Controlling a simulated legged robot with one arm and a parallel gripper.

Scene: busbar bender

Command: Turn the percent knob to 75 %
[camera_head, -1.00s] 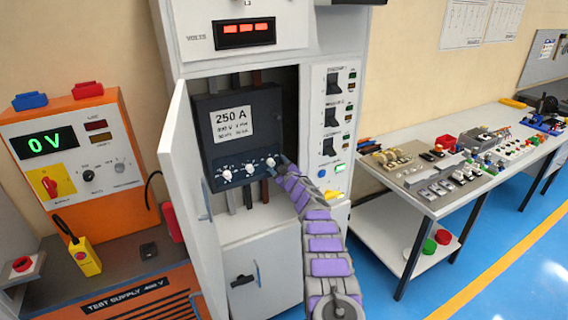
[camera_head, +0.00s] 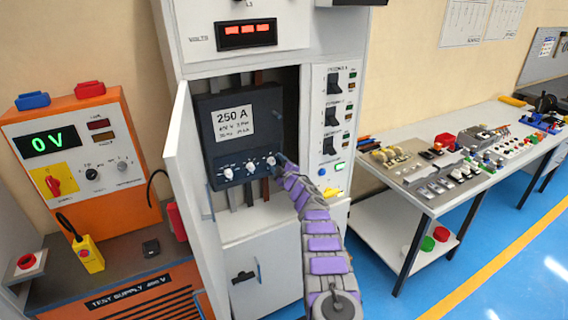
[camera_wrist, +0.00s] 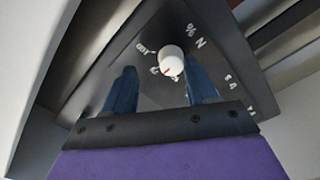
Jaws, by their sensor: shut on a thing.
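A dark breaker unit (camera_head: 207,135) with a white 250 A label sits inside the open cabinet. A row of small white knobs runs along its lower front. My gripper (camera_head: 276,163) is at the rightmost knob (camera_head: 270,161), which it partly hides. In the wrist view, a white knob (camera_wrist: 171,59) with a red mark stands by a "% N" marking. The scale around the knob is too small and partly covered to read the setting.
The cabinet door (camera_head: 188,160) stands open just left of the breaker. Feeder switches (camera_head: 331,115) line the panel to the right. An orange test supply (camera_head: 75,150) reading 0 V stands at left. A bench (camera_head: 425,205) with parts is at right.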

